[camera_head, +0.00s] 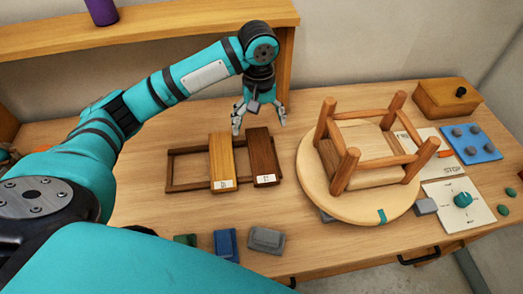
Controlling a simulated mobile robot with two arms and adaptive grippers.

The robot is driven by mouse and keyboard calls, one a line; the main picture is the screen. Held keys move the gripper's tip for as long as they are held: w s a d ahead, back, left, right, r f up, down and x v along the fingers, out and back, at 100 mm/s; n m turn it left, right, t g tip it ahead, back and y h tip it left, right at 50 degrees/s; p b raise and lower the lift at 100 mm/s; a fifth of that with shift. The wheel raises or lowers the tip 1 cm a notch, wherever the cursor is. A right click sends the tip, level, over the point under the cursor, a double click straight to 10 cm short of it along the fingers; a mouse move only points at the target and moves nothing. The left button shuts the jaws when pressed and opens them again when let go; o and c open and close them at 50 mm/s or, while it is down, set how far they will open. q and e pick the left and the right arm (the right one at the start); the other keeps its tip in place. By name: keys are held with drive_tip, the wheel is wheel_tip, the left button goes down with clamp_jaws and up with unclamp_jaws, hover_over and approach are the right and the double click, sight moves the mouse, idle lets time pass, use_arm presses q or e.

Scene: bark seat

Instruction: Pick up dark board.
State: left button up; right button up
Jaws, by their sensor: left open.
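The dark board (262,155) is a dark brown plank with a small white label at its near end. It lies across a low brown wooden frame (187,168), to the right of a lighter yellow-brown board (221,158). My left gripper (259,118) is open and empty, pointing down near the far end of the dark board. Its fingers are spread to either side; I cannot tell the exact height above the board. My right gripper does not show.
An upturned wooden stool (350,190) stands right of the boards. Grey (266,240), blue (226,245) and green blocks lie along the front edge. A wooden box (447,97), a blue tray (470,157) and a dial panel (446,205) are at the right. A raised shelf (150,22) runs behind.

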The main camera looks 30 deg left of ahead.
sight(261, 153)
use_arm(q)
wheel_tip(261, 153, down, 4)
drive_tip(key=shift+r, duration=0.1)
wheel_tip(261, 153, down, 3)
drive_tip(key=shift+w+f+p, duration=0.15)
drive_tip(key=shift+f+p, duration=0.05)
drive_tip(key=shift+p, duration=0.2)
drive_tip(key=shift+f, duration=0.5)
wheel_tip(261, 153, down, 4)
drive_tip(key=shift+w+d+r+p, duration=0.1)
drive_tip(key=shift+d+r+p, duration=0.05)
drive_tip(key=shift+p, duration=0.5)
drive_tip(key=shift+f, duration=0.35)
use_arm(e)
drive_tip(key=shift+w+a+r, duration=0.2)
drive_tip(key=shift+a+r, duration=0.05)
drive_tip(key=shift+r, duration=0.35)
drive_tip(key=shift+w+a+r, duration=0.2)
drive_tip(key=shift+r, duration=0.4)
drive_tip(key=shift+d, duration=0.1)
